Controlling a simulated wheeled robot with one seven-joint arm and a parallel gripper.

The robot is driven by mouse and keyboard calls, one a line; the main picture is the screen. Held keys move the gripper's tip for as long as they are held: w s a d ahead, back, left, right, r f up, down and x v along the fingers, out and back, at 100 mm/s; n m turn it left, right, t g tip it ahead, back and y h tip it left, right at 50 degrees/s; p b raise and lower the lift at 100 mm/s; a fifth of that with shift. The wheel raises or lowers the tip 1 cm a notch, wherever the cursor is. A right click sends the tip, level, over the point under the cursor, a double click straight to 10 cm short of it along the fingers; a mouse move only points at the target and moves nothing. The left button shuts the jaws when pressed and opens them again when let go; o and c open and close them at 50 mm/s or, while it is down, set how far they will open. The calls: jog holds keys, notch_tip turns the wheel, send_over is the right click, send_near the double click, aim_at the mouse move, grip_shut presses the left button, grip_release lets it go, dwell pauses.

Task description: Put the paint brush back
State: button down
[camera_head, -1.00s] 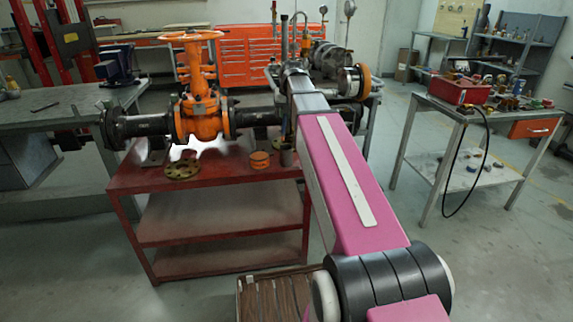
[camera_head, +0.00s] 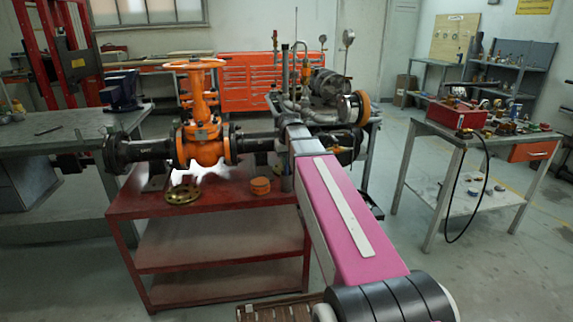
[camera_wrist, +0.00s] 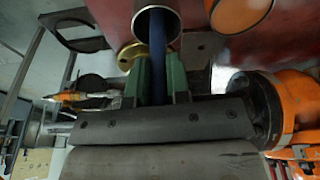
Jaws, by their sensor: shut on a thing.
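In the wrist view my gripper (camera_wrist: 160,82) shows two green fingers closed on a dark blue, handle-like piece (camera_wrist: 159,66), which I take to be the paint brush. The blue piece reaches toward a round metal cup (camera_wrist: 145,30) right beyond the fingertips; whether its end is inside the cup I cannot tell for sure. The bristles are not visible. In the head view the cup (camera_head: 286,180) stands on the red table, close to the end of my arm. The gripper is hidden there by my pink arm.
The red table (camera_head: 235,207) carries an orange gate valve (camera_head: 203,145), a brass flange (camera_head: 182,194) and an orange round piece (camera_head: 260,186), near the cup. A pump assembly (camera_head: 328,88) stands behind. A right-hand table (camera_head: 450,130) holds a red toolbox (camera_head: 455,114).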

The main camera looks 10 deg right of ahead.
jog(key=shift+x, duration=0.8)
jog(key=shift+s, duration=0.15)
jog(key=c, duration=1.1)
grip_release()
jog(key=shift+f, duration=0.1)
jog(key=v, duration=1.2)
jog(key=s+f+g, duration=0.1)
jog(key=s+f, duration=0.5)
jog(key=f, duration=0.5)
jog(key=s+f, duration=0.6)
jog(key=f, duration=0.5)
jog(key=s+f+m+g, duration=0.1)
jog(key=s+f, duration=0.5)
jog(key=f, duration=0.5)
jog(key=shift+s+f+g, duration=0.15)
jog(key=shift+s+g, duration=0.15)
jog(key=shift+s, duration=0.1)
jog(key=shift+a, duration=0.1)
